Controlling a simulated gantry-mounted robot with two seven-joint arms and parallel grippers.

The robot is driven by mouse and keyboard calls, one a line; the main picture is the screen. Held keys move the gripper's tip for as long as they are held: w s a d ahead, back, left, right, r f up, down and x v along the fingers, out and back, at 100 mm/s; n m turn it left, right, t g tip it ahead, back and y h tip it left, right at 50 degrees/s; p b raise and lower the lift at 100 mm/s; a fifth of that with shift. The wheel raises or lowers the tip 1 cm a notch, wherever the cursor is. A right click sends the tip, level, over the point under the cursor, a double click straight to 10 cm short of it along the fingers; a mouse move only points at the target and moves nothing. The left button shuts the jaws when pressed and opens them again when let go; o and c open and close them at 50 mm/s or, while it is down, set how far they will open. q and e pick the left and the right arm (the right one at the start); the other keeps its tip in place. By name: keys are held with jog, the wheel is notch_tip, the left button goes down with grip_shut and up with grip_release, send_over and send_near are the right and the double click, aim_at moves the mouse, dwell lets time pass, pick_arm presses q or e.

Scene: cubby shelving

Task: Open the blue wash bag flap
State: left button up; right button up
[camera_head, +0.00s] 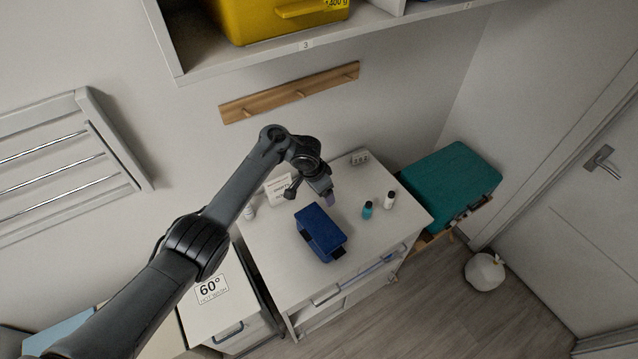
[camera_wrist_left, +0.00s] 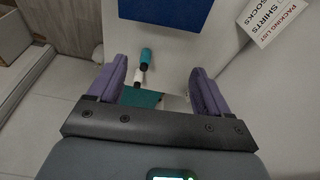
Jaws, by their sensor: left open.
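The blue wash bag (camera_head: 318,229) sits on the white cabinet top in the head view. Its top face looks flat and covered, but the flap's edge is too small to make out. In the left wrist view, part of the blue bag (camera_wrist_left: 168,12) shows at the top edge, beyond the fingertips. My left gripper (camera_head: 329,200) is above the cabinet, just behind and to the right of the bag in the head view. Its purple fingers (camera_wrist_left: 158,76) are spread apart in the left wrist view, with nothing held between them. My right gripper is in neither view.
A packing list card (camera_head: 278,187) and a small pale bottle (camera_head: 249,212) are behind left. A teal case (camera_head: 452,184) is beside the cabinet. A pegged wooden rail (camera_head: 290,93) is on the wall.

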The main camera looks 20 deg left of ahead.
pick_arm(q)
jog(key=shift+v, duration=1.35)
